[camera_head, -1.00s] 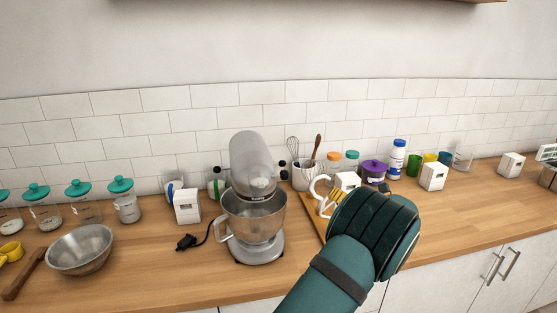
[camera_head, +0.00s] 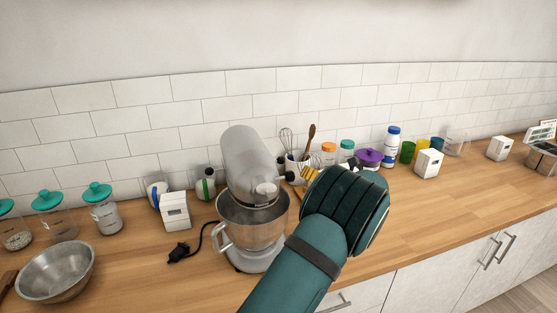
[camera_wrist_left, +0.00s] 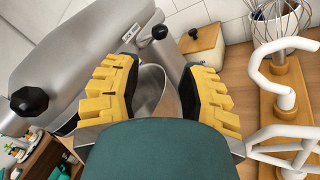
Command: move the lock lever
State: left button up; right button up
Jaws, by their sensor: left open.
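A grey stand mixer (camera_head: 247,160) with a steel bowl (camera_head: 252,222) stands on the counter. In the left wrist view the mixer's head (camera_wrist_left: 75,50) fills the left side, with a large black knob (camera_wrist_left: 28,101) at far left. A short lever with a black ball end (camera_wrist_left: 159,32) sticks out beside a "LOCK" marking. My left gripper (camera_head: 306,174) is right of the mixer head. In the left wrist view, its yellow fingers (camera_wrist_left: 160,78) are open and empty, with the lever ball beyond their tips, apart from them. My right gripper is out of view.
A wooden stand holds a white hook (camera_wrist_left: 275,75), a white beater and a wire whisk (camera_wrist_left: 285,25), close to the gripper's right side. Behind are a purple pot (camera_head: 369,158) and several jars. A steel bowl (camera_head: 55,270) sits at left; the right counter is mostly clear.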

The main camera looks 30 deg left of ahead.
aim_at(281, 161)
pick_arm(q)
jog(key=p+x, duration=0.1)
jog(key=x, duration=1.1)
jog(key=shift+w+a, duration=0.1)
jog(key=shift+a, duration=0.3)
jog(key=shift+c, duration=0.4)
grip_shut()
